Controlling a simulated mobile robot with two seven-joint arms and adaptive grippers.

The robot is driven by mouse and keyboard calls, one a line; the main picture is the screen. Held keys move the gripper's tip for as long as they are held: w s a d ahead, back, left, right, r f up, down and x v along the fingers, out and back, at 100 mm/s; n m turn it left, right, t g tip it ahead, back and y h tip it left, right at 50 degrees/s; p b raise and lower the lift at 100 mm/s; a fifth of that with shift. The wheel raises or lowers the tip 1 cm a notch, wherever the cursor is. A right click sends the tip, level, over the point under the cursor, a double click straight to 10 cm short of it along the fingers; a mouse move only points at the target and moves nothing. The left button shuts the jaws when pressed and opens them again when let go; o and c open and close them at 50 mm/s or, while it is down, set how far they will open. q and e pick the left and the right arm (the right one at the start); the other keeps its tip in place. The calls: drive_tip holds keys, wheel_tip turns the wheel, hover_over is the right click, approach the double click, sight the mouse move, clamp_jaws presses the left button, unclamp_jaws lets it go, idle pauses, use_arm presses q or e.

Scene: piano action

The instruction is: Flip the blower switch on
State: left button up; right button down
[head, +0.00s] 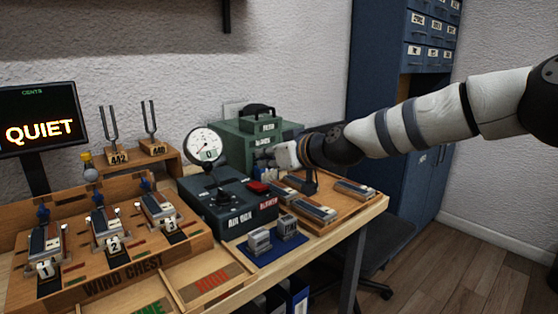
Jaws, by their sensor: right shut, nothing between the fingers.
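The blower switch (258,188) is a red rocker on top of the dark air box (228,205), above a red label that seems to read "BLOWER". I cannot tell which way the rocker is set. A round gauge (205,146) stands on the same box. My right gripper (280,156) reaches in from the right, behind and slightly right of the switch, in front of the green case. It is shut and empty, and appears apart from the switch. My left gripper is not in view.
A wooden wind chest (120,268) with several numbered units fills the left. A green case (240,135) stands behind my right gripper. A wooden tray (335,212) with several reed-like blocks lies under it. Two grey blocks sit on a blue mat (262,257). A screen (40,122) shows "QUIET".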

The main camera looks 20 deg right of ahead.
sight(258, 185)
drive_tip(key=shift+s+d+f, duration=0.1)
drive_tip(key=shift+s+f, duration=0.1)
drive_tip(key=shift+f, duration=0.7)
drive_tip(key=shift+s+d+f, duration=0.1)
drive_tip(key=shift+s+f, duration=0.05)
drive_tip(key=shift+f, duration=0.75)
